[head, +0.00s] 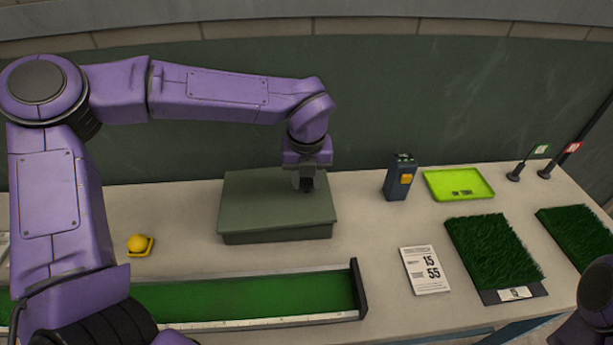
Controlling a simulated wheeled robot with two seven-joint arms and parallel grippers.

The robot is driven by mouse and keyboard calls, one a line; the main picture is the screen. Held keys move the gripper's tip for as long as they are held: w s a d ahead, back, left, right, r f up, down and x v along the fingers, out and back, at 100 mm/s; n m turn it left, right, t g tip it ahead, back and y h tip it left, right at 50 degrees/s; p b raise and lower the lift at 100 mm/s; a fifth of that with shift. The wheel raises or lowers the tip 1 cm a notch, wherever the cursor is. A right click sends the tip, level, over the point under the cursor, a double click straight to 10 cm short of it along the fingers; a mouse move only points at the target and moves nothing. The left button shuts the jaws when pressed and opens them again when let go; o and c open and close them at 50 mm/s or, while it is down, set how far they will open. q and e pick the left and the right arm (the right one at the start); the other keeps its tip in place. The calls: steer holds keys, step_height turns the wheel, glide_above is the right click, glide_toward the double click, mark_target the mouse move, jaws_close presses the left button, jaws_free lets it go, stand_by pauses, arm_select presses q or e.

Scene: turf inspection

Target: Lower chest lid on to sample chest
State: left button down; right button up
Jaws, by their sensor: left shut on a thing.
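The chest lid (260,198) is a flat grey-green slab in the middle of the counter. The sample chest (278,236) shows as a low band of the same colour under the lid's front edge. The lid appears level and lined up over the chest. I cannot tell whether the two touch or a thin gap is left. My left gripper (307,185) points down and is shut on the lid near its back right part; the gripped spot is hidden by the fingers. My right gripper is not in view.
A green turf channel (250,297) lies in front. To the right are a dark blue device (398,180), a lime tray (460,178), a number card (425,270), turf samples (492,250) and small flags (541,150). A wall stands behind.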

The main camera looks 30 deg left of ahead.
arm_select(q)
steer(key=c, duration=0.7)
jaws_free()
steer(key=shift+o, duration=0.2)
step_height(320, 180, up, 10)
steer(key=s, duration=0.1)
steer(key=shift+d+r+b, duration=0.15)
steer(key=shift+d+b, duration=0.2)
steer(key=shift+b, duration=0.1)
